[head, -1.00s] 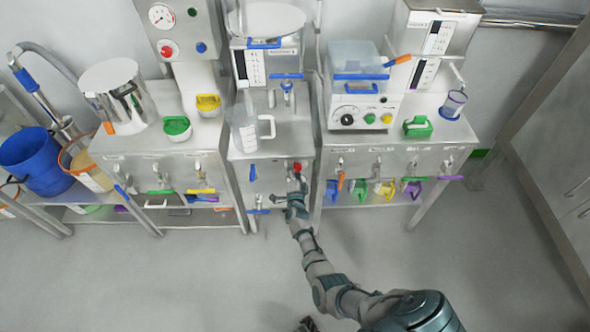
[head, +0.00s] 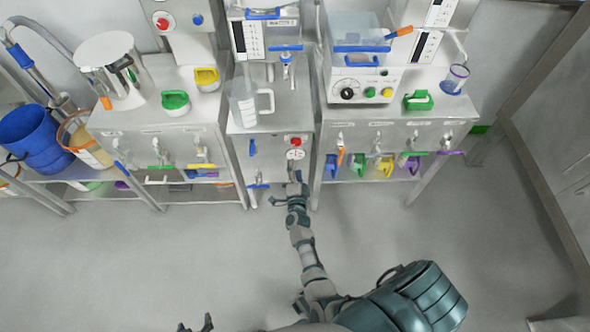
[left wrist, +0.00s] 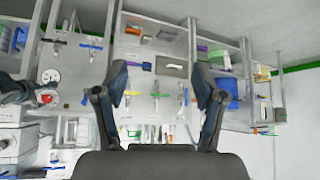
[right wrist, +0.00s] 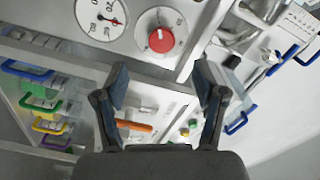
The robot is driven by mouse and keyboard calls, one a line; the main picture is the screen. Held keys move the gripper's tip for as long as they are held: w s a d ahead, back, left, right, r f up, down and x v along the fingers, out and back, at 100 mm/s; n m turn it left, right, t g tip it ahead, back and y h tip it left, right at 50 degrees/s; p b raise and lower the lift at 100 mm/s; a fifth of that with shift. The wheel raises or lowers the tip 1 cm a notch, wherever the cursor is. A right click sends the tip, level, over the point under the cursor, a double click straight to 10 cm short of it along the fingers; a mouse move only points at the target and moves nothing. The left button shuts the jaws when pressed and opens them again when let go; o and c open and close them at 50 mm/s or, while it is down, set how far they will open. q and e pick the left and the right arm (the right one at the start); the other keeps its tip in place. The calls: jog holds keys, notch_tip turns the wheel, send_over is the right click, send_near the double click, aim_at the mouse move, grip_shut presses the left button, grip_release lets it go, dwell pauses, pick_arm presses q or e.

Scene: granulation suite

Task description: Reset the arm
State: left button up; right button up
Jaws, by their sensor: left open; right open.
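My right gripper (head: 292,188) is open and empty in front of the middle cabinet (head: 270,165), just below its red knob (head: 296,142) and small round gauge (head: 295,155). In the right wrist view the gauge (right wrist: 102,18) and red knob (right wrist: 160,40) are close beyond the open fingers (right wrist: 160,90), with nothing between them. My left gripper (head: 197,325) is low at the bottom edge of the head view, over the floor and away from the benches. In the left wrist view its fingers (left wrist: 157,100) are apart and empty.
A jug (head: 246,100) stands on the middle cabinet. Benches with machines and coloured handles flank it. A blue bucket (head: 32,138) and a steel pot (head: 110,60) are at the left. The grey floor (head: 150,260) in front is clear.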

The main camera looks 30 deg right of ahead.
pick_arm(q)
jog(key=shift+d, duration=0.1)
pick_arm(e)
jog(key=shift+s, duration=0.1)
dwell(0.3)
